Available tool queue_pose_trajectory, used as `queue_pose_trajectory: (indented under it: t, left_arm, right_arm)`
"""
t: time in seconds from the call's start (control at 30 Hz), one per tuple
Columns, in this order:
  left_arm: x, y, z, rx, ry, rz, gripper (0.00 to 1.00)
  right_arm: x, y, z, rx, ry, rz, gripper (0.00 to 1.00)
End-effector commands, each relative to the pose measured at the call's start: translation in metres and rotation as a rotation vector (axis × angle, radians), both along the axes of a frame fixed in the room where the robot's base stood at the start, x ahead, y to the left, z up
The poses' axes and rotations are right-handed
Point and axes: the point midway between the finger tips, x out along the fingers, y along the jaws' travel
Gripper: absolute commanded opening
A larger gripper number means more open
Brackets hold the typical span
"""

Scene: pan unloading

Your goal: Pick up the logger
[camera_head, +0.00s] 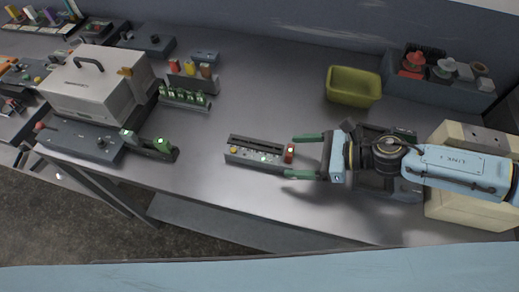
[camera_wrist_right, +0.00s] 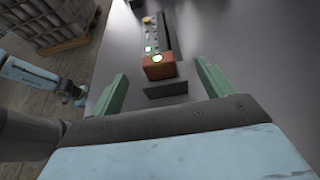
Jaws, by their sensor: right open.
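A small red-orange block with a lit button (camera_head: 290,153), which I take to be the logger, stands at the right end of a dark grey rack (camera_head: 257,164) on the table. The block also shows in the right wrist view (camera_wrist_right: 158,68), ahead of my gripper. My right gripper (camera_head: 306,157) is open, with its green fingers pointing left at the block.
A yellow-green bin (camera_head: 353,87) stands behind my right gripper, beside a grey tray (camera_head: 437,92) with red and grey parts. A beige case (camera_head: 98,85), green blocks (camera_head: 151,145) and small racks stand at left. Table around the rack is clear.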

Motion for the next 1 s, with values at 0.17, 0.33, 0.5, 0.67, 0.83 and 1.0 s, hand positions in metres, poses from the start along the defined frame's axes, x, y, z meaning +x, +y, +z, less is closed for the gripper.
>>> queue_pose_trajectory:
  t: [0.17, 0.33, 0.5, 0.67, 0.83, 1.0]
  left_arm:
    - [0.017, -0.001, 0.003, -0.001, -0.024, 0.000, 0.00]
    - [0.028, -0.002, 0.009, -0.005, -0.044, 0.000, 0.00]
    - [0.027, -0.002, 0.009, -0.004, -0.042, 0.000, 0.00]
    - [0.022, -0.001, 0.008, -0.004, -0.035, 0.000, 0.00]
    - [0.018, -0.001, 0.008, -0.002, -0.028, 0.000, 0.00]
    - [0.018, -0.001, 0.008, -0.002, -0.028, 0.000, 0.00]
  right_arm:
    - [0.004, 0.011, -0.004, 0.001, 0.000, 0.001, 0.80]
    - [0.013, 0.033, -0.013, 0.000, 0.000, 0.002, 0.80]
    - [0.018, 0.047, -0.020, 0.002, 0.000, -0.001, 0.80]
    - [0.018, 0.049, -0.021, 0.002, 0.000, -0.001, 0.80]
    - [0.018, 0.049, -0.021, 0.002, 0.000, -0.001, 0.70]
    - [0.018, 0.048, -0.021, 0.002, 0.000, -0.001, 0.47]
